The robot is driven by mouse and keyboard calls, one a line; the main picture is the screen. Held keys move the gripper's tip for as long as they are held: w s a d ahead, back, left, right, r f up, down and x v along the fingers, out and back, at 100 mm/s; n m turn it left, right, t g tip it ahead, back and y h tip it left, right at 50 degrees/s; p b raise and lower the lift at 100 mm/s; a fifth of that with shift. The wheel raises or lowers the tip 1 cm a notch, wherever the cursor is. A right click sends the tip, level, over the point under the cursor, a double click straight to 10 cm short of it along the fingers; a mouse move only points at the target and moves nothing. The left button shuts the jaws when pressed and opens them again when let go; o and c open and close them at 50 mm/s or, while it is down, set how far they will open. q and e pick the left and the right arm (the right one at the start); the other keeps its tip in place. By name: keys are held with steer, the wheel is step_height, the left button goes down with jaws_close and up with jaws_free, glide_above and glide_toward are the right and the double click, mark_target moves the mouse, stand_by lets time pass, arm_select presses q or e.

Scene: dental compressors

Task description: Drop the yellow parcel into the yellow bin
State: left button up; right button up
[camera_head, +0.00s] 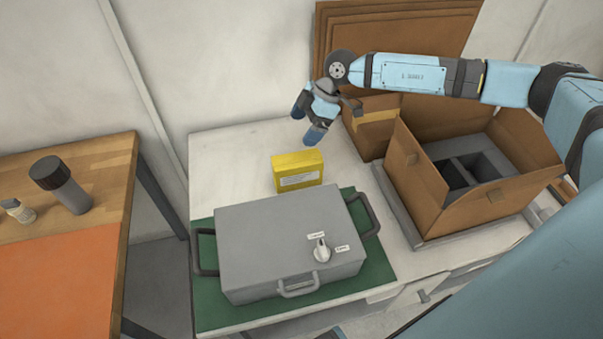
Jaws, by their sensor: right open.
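The yellow parcel (297,165) is a small box with a white label. It stands on the white table behind a grey case. My right gripper (307,118) hangs above and slightly behind or beside the parcel, with its two blue-tipped fingers apart and nothing between them. It appears clear of the parcel. The yellow bin is not in view.
The grey case (270,240) with a knob lies on a green mat (365,275). An open cardboard box (425,185) with a grey insert stands right, a closed carton (368,135) behind. A wooden bench (105,165) with a dark cylinder (62,185) is left. White table (225,160) is bare at back left.

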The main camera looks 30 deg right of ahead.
mark_target(298, 159)
steer(key=shift+m+h, duration=0.3)
steer(key=shift+h, duration=0.4)
steer(key=f, duration=0.5)
steer(key=a+f, duration=0.1)
steer(key=f, duration=0.2)
steer(key=shift+f, duration=0.25)
steer(key=shift+p+x, duration=0.5)
steer(key=shift+x, duration=2.3)
steer(key=shift+d, duration=0.1)
steer(key=shift+f+p, duration=0.25)
steer(key=shift+p, duration=0.05)
steer(key=c, duration=1.3)
steer(key=shift+o, duration=0.2)
